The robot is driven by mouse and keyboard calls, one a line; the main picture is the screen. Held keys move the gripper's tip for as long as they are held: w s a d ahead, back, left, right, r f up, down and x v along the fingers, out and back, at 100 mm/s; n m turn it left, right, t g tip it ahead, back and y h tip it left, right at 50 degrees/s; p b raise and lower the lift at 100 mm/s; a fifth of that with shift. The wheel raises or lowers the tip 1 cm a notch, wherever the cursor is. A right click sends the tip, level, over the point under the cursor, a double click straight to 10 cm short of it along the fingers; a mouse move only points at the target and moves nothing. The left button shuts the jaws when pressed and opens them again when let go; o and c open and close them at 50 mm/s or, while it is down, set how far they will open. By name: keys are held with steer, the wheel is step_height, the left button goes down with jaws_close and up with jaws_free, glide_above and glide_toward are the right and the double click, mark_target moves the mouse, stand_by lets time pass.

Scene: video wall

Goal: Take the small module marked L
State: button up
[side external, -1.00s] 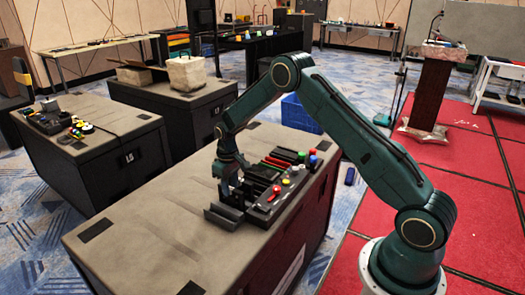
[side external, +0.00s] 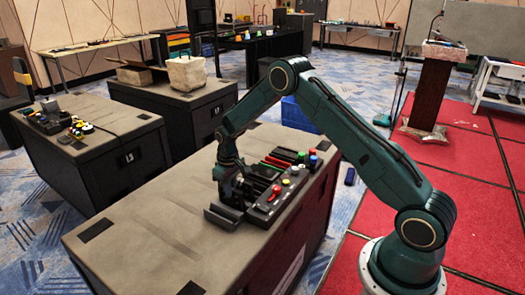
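My gripper (side external: 235,190) is low over the near dark table (side external: 150,235), at the left end of a row of black modules and a control panel (side external: 278,197). It is right at a small dark block behind a black angled holder (side external: 222,216). The gripper's fingers are dark against dark parts, so I cannot tell whether they are open or shut on anything. I cannot read an L mark on any module here. The panel carries red, yellow and green knobs, and red and green bars (side external: 278,163) lie behind it.
A second dark table (side external: 90,150) with a small device (side external: 50,120) stands to the left. The near table's left half is clear. A blue crate (side external: 297,113) sits on the floor behind the arm.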

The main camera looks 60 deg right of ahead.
steer(key=shift+r, duration=0.15)
steer(key=shift+r, duration=2.6)
